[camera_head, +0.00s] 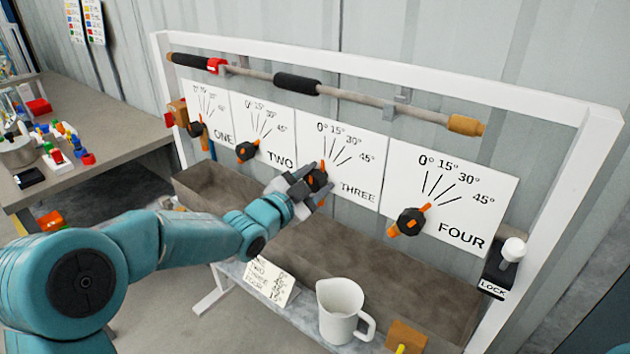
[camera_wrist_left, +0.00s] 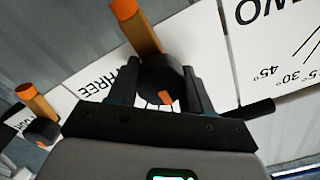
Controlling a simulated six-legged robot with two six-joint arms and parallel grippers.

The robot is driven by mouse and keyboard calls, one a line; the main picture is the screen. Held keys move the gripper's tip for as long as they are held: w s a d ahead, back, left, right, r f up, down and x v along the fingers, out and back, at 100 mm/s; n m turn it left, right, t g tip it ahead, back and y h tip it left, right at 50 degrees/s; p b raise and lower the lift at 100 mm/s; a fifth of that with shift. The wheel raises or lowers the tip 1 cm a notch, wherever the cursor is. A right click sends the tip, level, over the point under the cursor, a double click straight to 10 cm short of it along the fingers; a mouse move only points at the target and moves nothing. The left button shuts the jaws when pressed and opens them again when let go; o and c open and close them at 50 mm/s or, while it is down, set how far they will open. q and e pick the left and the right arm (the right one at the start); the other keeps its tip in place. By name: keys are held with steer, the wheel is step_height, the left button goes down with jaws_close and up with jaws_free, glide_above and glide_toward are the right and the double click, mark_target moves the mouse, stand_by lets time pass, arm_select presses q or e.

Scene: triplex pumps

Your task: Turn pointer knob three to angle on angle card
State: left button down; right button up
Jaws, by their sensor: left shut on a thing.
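Knob three (camera_head: 317,181) is a black knob with an orange pointer on the white panel marked THREE (camera_head: 358,190), below a scale of 0°, 15°, 30° and 45°. My left gripper (camera_head: 308,187) is shut on this knob. In the left wrist view the black knob (camera_wrist_left: 160,77) sits between the two fingers, with its orange pointer (camera_wrist_left: 138,27) sticking out beyond them. The fingers partly cover the knob in the head view, so its exact angle is hard to read. My right gripper is out of view.
Knobs one (camera_head: 195,129), two (camera_head: 246,151) and four (camera_head: 411,222) are on neighbouring panels. A trough (camera_head: 400,285) runs below. A white jug (camera_head: 341,309) and a LOCK box (camera_head: 503,265) stand nearby. A bar (camera_head: 350,96) crosses above.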

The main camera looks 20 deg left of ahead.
arm_select(q)
steer(key=shift+f+b, duration=0.2)
steer(key=shift+b, duration=0.4)
steer(key=m+b, duration=0.5)
steer(key=b, duration=0.3)
steer(key=shift+f+m, duration=0.1)
steer(key=shift+m, duration=0.2)
steer(key=shift+m+b, duration=1.6)
steer(key=shift+r, duration=0.2)
steer(key=c, duration=0.5)
jaws_free()
steer(key=v, duration=1.6)
steer(key=shift+s, duration=0.25)
